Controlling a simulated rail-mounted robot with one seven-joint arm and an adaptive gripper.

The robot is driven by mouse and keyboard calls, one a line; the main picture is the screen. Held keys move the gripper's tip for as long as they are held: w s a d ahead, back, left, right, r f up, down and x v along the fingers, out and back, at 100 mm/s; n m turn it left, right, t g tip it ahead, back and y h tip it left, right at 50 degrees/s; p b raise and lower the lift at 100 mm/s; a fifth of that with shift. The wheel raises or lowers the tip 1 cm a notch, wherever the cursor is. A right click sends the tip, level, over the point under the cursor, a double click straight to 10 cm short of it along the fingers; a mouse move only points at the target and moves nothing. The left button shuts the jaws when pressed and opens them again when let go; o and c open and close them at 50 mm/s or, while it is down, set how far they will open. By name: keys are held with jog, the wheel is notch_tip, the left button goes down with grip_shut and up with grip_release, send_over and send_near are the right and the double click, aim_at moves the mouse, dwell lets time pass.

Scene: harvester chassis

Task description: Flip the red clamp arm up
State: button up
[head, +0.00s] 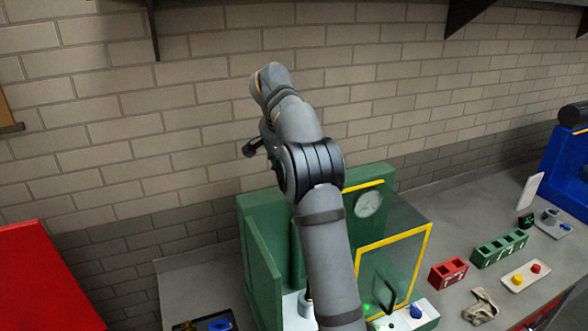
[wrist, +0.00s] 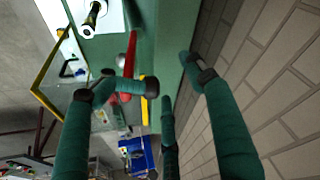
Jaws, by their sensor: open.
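The red clamp arm (wrist: 131,58) shows in the wrist view as a narrow red bar against the green housing (wrist: 165,35). It runs down the picture, its lower part partly covered by one of my fingers. My gripper (wrist: 167,74) is open, with one dark green finger to the left, crossing in front of the bar, and the other to the right near the brick wall. I cannot tell whether a finger touches the bar. In the head view my arm stands in front of the green housing (head: 262,255) and hides most of my gripper; the red clamp arm is not visible there.
A yellow-framed clear panel (head: 430,262) and a gauge (head: 369,204) are at the housing's right. A red box (head: 447,273), a green divided box (head: 499,248) and a button tray (head: 526,279) stand farther right. The brick wall (head: 190,120) is close behind.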

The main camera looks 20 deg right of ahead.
jog(key=shift+o, duration=0.7)
jog(key=shift+w+d, duration=0.15)
jog(key=shift+w, duration=0.15)
jog(key=shift+o, duration=0.5)
jog(key=shift+s+r, duration=0.2)
jog(key=shift+r, duration=0.1)
jog(key=shift+w, duration=0.1)
jog(key=shift+r, duration=0.1)
jog(key=v, duration=0.7)
jog(key=shift+s+a, duration=0.25)
jog(key=shift+a, duration=0.05)
